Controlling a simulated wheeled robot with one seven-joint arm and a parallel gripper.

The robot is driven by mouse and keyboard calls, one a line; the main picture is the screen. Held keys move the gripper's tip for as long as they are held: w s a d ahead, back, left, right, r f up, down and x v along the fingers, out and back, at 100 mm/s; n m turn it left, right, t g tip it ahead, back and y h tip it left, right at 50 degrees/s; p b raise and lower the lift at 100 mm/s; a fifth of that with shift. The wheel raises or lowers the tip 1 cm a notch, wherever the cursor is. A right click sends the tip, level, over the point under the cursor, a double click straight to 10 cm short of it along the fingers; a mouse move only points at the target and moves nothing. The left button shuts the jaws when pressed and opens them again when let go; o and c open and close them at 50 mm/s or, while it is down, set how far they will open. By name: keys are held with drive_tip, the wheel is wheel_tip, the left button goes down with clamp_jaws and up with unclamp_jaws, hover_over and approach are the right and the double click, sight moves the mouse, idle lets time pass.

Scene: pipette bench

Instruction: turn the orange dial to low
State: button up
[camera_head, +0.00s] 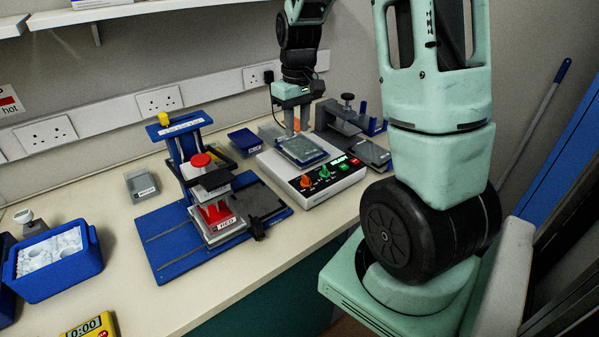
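The orange dial (306,182) sits on the sloped front panel of a white bench device (325,192), at its left end. The direction of its pointer is too small to read. My gripper (297,126) hangs pointing down at the back of the device, behind and above its grey top plate (301,150). It is apart from the dial, farther back.
A green dial (324,172), a lit green display and a red button (355,161) share the panel. A blue stand with a red-topped press (201,160) is on the left. A dark stand (347,125) is behind right. A blue ice tub (58,262) is at far left.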

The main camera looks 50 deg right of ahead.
drive_tip(key=d, duration=0.4)
drive_tip(key=p, duration=0.4)
approach(307, 177)
drive_tip(key=shift+m, duration=0.3)
wheel_tip(307, 177, down, 9)
drive_tip(key=shift+a+r, duration=0.1)
clamp_jaws()
